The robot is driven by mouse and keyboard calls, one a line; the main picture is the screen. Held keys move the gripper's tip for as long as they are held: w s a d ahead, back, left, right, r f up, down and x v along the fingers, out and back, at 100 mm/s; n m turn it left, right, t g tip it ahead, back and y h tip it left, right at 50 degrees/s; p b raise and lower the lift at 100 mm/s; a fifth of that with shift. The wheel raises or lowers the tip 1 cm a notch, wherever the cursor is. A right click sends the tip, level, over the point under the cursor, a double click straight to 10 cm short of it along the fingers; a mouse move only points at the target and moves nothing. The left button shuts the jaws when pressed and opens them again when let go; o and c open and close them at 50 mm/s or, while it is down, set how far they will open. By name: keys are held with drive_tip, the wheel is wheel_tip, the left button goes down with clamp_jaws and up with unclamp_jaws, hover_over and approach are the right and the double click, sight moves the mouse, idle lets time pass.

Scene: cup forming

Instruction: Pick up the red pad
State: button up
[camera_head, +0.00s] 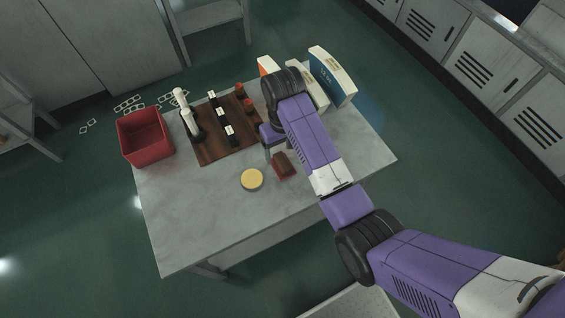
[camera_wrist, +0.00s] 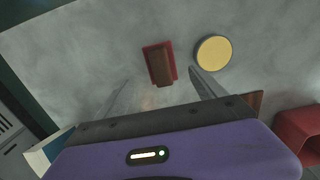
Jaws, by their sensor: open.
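The red pad (camera_head: 285,171) lies on the grey table, in the middle near the front edge. It is a small red block with a brown top. In the wrist view the red pad (camera_wrist: 171,48) lies ahead of the fingertips, roughly centred between them and apart from both. My gripper (camera_wrist: 160,77) is open and empty. In the head view my gripper (camera_head: 270,150) points down just behind and to the left of the pad, partly hidden by my arm.
A round yellow-topped disc (camera_head: 252,180) lies just left of the pad. A brown board (camera_head: 207,152) holds a white-handled tool (camera_head: 186,117), dark pieces and red-topped items. A red bin (camera_head: 146,137) stands at the left, boxes (camera_head: 333,77) at the back right. The front-left table is clear.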

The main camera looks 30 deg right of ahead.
sight(283, 161)
drive_tip(key=shift+a+f+p, duration=0.1)
drive_tip(key=shift+f+p, duration=0.4)
drive_tip(key=shift+f, duration=3.05)
drive_tip(key=c, duration=1.5)
drive_tip(key=shift+r, duration=0.1)
wheel_tip(283, 161, up, 10)
drive_tip(key=shift+f+b, duration=0.1)
drive_tip(key=shift+b, duration=0.3)
